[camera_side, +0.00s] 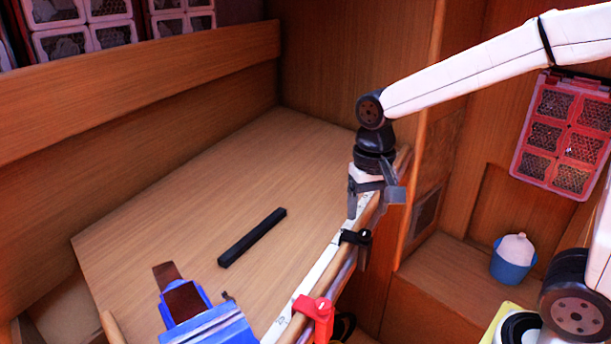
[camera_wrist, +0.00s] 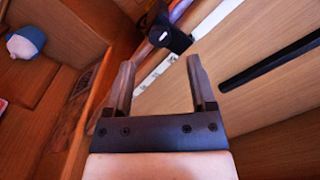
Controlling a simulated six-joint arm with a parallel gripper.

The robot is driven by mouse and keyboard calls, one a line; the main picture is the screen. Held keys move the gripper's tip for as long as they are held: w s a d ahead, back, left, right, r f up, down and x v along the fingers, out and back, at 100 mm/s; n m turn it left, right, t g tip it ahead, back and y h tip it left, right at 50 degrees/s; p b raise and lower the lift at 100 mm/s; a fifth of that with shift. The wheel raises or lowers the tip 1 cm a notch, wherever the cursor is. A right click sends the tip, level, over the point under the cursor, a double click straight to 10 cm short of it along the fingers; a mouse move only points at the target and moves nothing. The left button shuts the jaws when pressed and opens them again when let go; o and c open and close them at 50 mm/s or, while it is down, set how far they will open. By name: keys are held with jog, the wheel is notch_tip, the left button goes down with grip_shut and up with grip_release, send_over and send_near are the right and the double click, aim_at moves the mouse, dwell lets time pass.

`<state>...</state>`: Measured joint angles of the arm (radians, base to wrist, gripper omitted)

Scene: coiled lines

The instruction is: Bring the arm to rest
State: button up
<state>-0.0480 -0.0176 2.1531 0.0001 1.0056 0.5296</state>
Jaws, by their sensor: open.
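My gripper (camera_side: 376,200) hangs at the end of my white arm, over the right edge of the wooden board (camera_side: 180,200). In the wrist view my gripper (camera_wrist: 160,75) has its two grey fingers spread apart, with nothing held between them. A white strip (camera_side: 318,268) runs along the board's edge below the fingers. A black clamp (camera_side: 356,238) sits on that edge just in front of the gripper, and it also shows beyond the fingertips in the wrist view (camera_wrist: 170,35). Whether a finger touches the edge I cannot tell.
A black bar (camera_side: 252,237) lies on the board. A blue vise-like tool (camera_side: 207,325) stands at the front, beside a red clamp (camera_side: 318,312). A blue cup with a pale top (camera_side: 513,262) stands on a lower ledge. A red-framed panel (camera_side: 565,135) hangs at right. The board's back is clear.

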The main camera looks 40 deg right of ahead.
aim_at(365, 232)
notch_tip(365, 232, down, 5)
jog(key=shift+f, duration=0.1)
jog(key=shift+n, duration=8.7)
jog(key=shift+m, duration=0.5)
jog(key=shift+m, duration=2.2)
